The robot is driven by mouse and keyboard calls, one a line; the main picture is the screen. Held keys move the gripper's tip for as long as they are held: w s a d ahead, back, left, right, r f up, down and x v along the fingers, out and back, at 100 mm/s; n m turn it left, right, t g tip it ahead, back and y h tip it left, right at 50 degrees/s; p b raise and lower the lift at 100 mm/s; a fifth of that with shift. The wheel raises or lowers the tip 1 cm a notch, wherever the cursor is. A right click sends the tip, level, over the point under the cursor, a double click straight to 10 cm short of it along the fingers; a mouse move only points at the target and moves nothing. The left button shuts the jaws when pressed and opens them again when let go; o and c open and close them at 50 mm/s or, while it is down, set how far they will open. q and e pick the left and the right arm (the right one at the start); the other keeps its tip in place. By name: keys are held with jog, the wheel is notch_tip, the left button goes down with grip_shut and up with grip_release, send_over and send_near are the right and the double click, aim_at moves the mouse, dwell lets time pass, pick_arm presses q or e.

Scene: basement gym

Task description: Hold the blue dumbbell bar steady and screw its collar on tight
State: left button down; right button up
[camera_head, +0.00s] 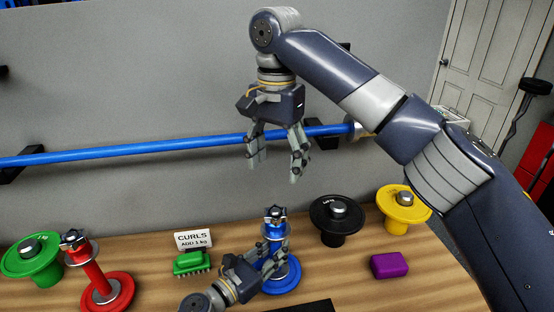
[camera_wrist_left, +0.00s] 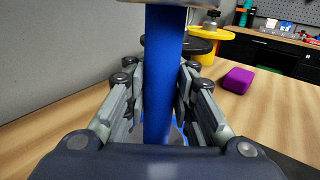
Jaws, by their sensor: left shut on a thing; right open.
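The blue dumbbell bar (camera_head: 272,240) stands upright on a blue plate (camera_head: 288,278) on the wooden bench. A dark star-shaped collar (camera_head: 275,213) sits at its top, above a silver disc. My left gripper (camera_head: 277,256) is shut on the blue bar, low on its shaft. In the left wrist view the blue bar (camera_wrist_left: 163,85) runs upright between the fingers. My right gripper (camera_head: 274,166) is open and empty, above the collar and apart from it, fingers pointing down. How tight the collar is cannot be told.
A red dumbbell bar (camera_head: 93,275) with its own collar stands at the left, beside a green weight (camera_head: 32,258). A green brush (camera_head: 191,262) and a CURLS sign (camera_head: 193,240) stand between. Black (camera_head: 337,218) and yellow (camera_head: 403,205) weights and a purple block (camera_head: 389,265) lie right. A blue wall bar (camera_head: 130,150) runs behind.

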pick_arm(q)
jog(key=c, duration=1.5)
grip_release()
jog(key=shift+s+f, duration=0.1)
jog(key=shift+f, duration=0.05)
jog(key=shift+c, duration=0.2)
jog(key=o, duration=0.3)
jog(key=shift+a, duration=0.1)
jog(key=shift+s+a, duration=0.25)
jog(key=v, duration=1.1)
jog(key=shift+s, duration=0.2)
jog(key=shift+r, duration=0.25)
